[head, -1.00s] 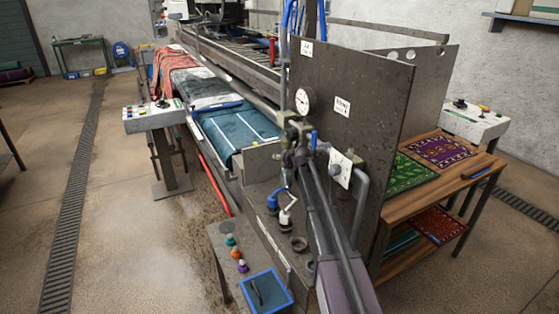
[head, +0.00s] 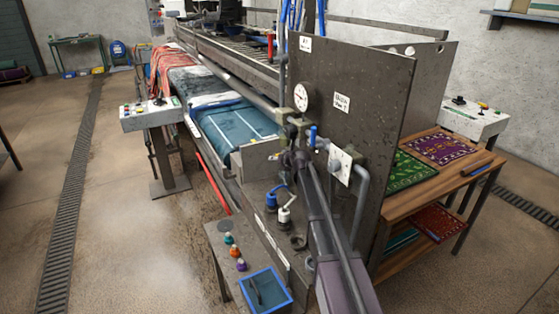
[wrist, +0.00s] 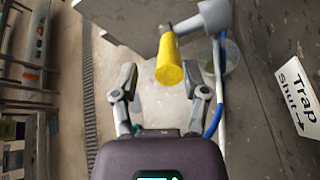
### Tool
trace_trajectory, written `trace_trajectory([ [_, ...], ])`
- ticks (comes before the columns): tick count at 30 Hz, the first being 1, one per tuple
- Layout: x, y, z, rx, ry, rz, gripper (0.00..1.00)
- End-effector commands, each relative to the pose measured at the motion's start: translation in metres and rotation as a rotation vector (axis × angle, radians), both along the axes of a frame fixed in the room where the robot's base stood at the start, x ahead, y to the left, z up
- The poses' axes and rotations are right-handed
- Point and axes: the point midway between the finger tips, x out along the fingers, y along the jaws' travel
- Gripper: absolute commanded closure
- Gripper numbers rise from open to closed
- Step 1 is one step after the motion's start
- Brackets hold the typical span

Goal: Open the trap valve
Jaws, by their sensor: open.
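The trap valve's yellow handle (wrist: 169,62) hangs from a grey pipe fitting (wrist: 203,18) in the wrist view. Its free end points down toward my gripper. A white sign (wrist: 297,98) to its right reads "Trap" and "Shut" with an arrow. My gripper (wrist: 164,84) is open and empty, with one finger to the left of the handle and one to the right. Gaps show on both sides, and I cannot tell how deep the handle sits between them. In the head view my arm reaches up to the machine's end; the yellow handle cannot be made out there.
A tall grey panel (head: 345,110) with a pressure gauge (head: 301,97) stands beside my arm. Blue and white valves (head: 283,204) sit low on the machine. A small side table with a blue tray (head: 266,293) stands in front. Open floor lies to the left.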

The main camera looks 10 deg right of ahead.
Motion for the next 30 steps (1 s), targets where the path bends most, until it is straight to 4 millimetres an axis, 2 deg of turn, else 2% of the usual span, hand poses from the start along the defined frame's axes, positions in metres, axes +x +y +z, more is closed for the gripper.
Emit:
trace_trajectory([
  [8,-0.006,0.014,-0.002,-0.028,-0.022,0.037,0.42],
  [17,-0.013,0.027,0.005,-0.048,-0.069,0.057,0.42],
  [30,-0.033,0.059,0.021,-0.105,-0.190,0.098,0.42],
])
